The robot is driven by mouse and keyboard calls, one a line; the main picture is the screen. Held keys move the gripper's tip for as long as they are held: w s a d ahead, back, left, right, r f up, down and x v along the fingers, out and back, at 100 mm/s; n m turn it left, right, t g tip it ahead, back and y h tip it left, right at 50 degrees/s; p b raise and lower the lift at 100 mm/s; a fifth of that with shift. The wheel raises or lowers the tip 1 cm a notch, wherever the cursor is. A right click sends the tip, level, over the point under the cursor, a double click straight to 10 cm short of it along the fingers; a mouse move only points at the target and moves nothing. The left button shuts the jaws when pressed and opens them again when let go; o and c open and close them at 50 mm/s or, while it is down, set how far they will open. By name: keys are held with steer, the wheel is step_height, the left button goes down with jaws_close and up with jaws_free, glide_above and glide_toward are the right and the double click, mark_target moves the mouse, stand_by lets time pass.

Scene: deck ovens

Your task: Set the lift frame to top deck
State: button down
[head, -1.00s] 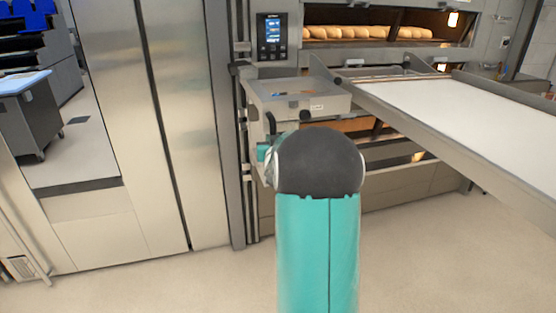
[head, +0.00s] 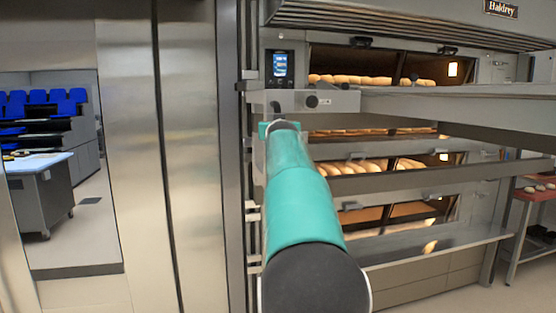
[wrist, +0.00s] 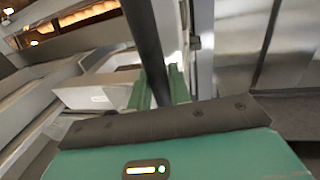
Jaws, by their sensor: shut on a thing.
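The lift frame (head: 450,106) shows nearly edge-on in the head view, a long grey beam across the oven front just below the top deck opening (head: 375,66). Its grey end box (head: 335,101) sits beside the upright rail at the left, below the control display (head: 280,66). My gripper is at the box's left end, mostly hidden behind my arm. In the wrist view my gripper (wrist: 160,88) has its green fingers on either side of a dark bar handle (wrist: 146,40) and is shut on it. The white box also shows there (wrist: 98,95).
Lower decks with loaves (head: 370,168) lie below the frame. A grey hood (head: 400,18) overhangs the top deck. Steel panels (head: 188,150) stand left of the rail. A red-topped table (head: 535,192) is at the right.

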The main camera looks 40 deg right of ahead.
mark_target(277, 104)
steer(key=shift+r, duration=3.45)
steer(key=c, duration=1.6)
jaws_free()
steer(key=shift+o, duration=1.3)
steer(key=shift+w+d, duration=0.1)
steer(key=shift+w, duration=0.05)
steer(key=shift+s, duration=0.2)
steer(key=shift+f, duration=0.1)
steer(key=v, duration=1.4)
steer(key=shift+r, duration=0.2)
steer(key=shift+w+f, duration=0.1)
